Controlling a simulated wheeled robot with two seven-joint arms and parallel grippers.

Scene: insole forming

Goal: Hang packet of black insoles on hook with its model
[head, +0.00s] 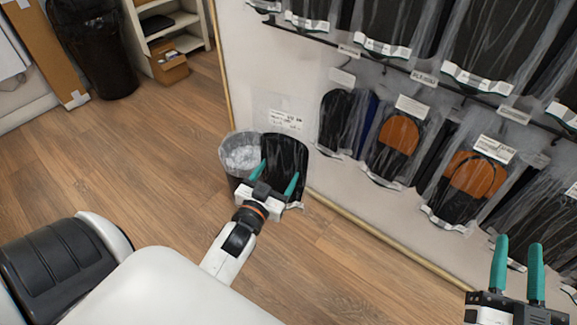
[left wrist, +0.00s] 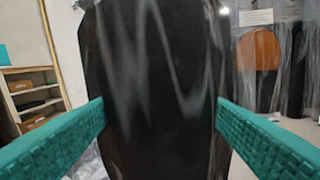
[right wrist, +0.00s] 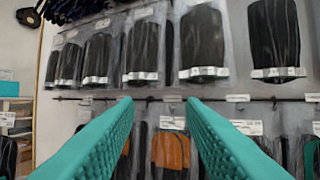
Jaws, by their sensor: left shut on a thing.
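A clear packet of black insoles (head: 285,155) is held by my left gripper (head: 275,180), whose green fingers press on both sides of it. In the left wrist view the black packet (left wrist: 155,90) fills the middle between the fingers. It hangs upright in front of the wall's left part, with its clear top and white label above. My right gripper (head: 517,268) is open and empty at the lower right, facing the wall. Hooks along a dark rail carry packets: a black one (head: 340,112) with a tag above it, and black-and-orange ones (head: 397,138). Which hook matches the held packet cannot be read.
An upper row of black packets (right wrist: 205,45) hangs above the rail (right wrist: 150,99). A bin with a clear liner (head: 241,157) stands behind the held packet. A black bin (head: 95,45) and shelf (head: 180,30) are at the back left. The wooden floor is clear at left.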

